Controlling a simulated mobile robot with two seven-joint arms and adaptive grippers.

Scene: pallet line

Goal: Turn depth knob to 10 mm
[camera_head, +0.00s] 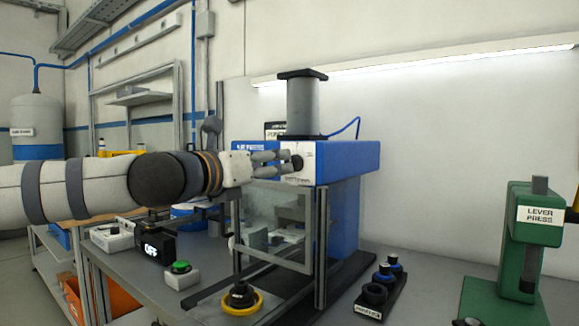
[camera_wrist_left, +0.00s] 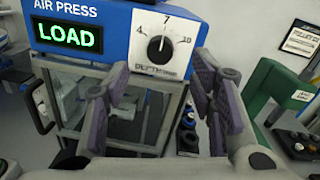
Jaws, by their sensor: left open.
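The depth knob (camera_wrist_left: 160,49) is a round black dial on a white panel in the left wrist view, with marks 4, 7 and 10 around it. Its white line points roughly up, near 7. It sits on the blue air press (camera_wrist_left: 95,22); the head view also shows the dark knob (camera_head: 297,163) on the press front. My left gripper (camera_head: 284,163) is open, its fingertips close in front of the knob. In the left wrist view the purple-padded fingers (camera_wrist_left: 157,85) are spread below the knob, with nothing between them. I cannot tell whether they touch it. My right gripper is not in view.
A green LOAD display (camera_wrist_left: 68,36) is left of the knob. Below the press is a clear-walled guard (camera_head: 272,225). A green push-button box (camera_head: 181,272), an OFF display (camera_head: 152,249) and a yellow-ringed button (camera_head: 241,298) stand on the bench. A green lever press (camera_head: 526,240) stands at right.

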